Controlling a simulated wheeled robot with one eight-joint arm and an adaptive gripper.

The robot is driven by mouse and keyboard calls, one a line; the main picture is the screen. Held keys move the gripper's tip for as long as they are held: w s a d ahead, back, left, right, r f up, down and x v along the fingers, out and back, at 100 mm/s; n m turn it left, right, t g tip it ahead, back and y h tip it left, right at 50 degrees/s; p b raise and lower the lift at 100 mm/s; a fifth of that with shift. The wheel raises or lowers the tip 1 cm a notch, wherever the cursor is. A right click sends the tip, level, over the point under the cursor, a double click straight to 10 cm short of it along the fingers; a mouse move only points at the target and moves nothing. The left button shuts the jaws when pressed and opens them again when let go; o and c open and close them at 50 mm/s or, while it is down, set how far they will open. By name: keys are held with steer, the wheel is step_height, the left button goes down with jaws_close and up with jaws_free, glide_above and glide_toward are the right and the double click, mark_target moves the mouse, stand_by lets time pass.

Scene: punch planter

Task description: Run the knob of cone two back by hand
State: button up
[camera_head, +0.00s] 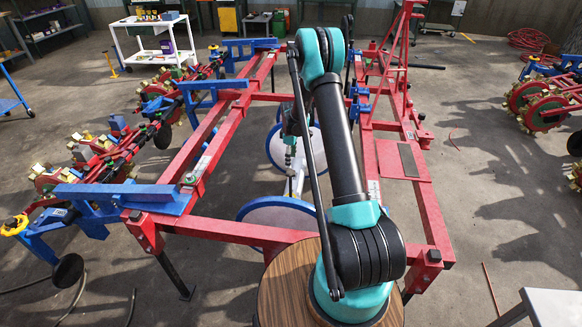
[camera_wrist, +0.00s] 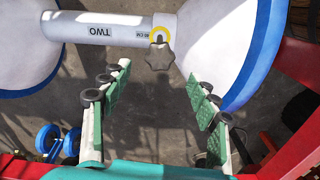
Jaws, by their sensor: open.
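The dark grey lobed knob (camera_wrist: 160,55) sits on the side of a pale grey tube (camera_wrist: 110,30) in the wrist view. A yellow ring (camera_wrist: 163,33) surrounds its base. The tube carries the label TWO, upside down. Blue-rimmed white cones stand at both ends, left (camera_wrist: 25,45) and right (camera_wrist: 225,45). My gripper (camera_wrist: 157,76) is open, its green-padded fingers on either side of and short of the knob, without visible contact. In the head view the cones (camera_head: 283,218) and tube (camera_head: 297,181) are low inside the red frame; the knob cannot be made out there.
The red frame (camera_head: 218,228) surrounds the cones, and a red beam (camera_wrist: 300,140) runs close at the wrist view's right. Blue wheels (camera_wrist: 48,138) show lower left. Planter row units (camera_head: 95,160) stand left, a white cart (camera_head: 155,40) behind.

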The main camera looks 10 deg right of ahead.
steer(key=shift+r, duration=2.35)
step_height(320, 180, up, 12)
steer(key=m, duration=1.8)
glide_above(290, 173)
step_height(290, 173, down, 7)
step_height(290, 173, down, 17)
steer(key=shift+f, duration=0.2)
steer(key=shift+c, duration=0.5)
